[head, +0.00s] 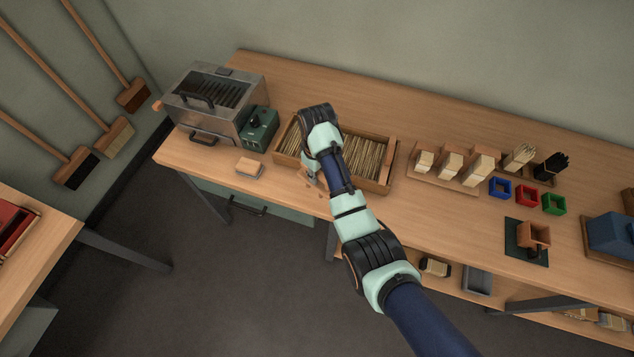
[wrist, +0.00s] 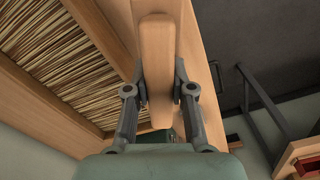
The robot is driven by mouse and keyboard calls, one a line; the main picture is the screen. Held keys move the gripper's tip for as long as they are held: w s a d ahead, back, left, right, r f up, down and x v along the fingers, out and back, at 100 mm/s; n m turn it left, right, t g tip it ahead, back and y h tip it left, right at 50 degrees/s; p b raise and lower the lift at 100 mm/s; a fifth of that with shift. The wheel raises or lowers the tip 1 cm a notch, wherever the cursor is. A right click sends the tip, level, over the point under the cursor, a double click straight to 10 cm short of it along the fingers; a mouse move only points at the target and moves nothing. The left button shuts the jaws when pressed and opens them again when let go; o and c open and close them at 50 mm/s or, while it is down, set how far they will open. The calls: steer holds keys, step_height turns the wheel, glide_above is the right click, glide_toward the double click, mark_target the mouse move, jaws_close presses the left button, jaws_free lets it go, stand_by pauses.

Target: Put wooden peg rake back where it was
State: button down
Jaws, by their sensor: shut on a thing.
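My gripper (head: 312,178) is at the front edge of the workbench, just in front of the wooden tray of bristle material (head: 278,158). In the wrist view my gripper (wrist: 160,84) is shut on a long, light wooden piece with rounded ends, which looks like the wooden peg rake (wrist: 155,50). Its fingers press on both long sides. The tray wall (wrist: 100,28) runs close beside the held piece. No pegs show on it. In the head view it is mostly hidden by my arm, and I cannot tell whether it touches the bench.
A small block (head: 249,168) lies left of the tray. A metal machine (head: 205,110) and a green control box (head: 258,128) stand behind it. To the right are brush blocks (head: 451,166), blue, red (head: 526,195) and green cups. The bench front edge is close.

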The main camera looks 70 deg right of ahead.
steer(key=shift+f+b, duration=0.55)
steer(key=shift+f, duration=1.55)
steer(key=shift+f, duration=0.15)
steer(key=c, duration=1)
jaws_free()
step_height(320, 180, up, 12)
steer(key=p, duration=0.3)
steer(key=shift+r, duration=0.2)
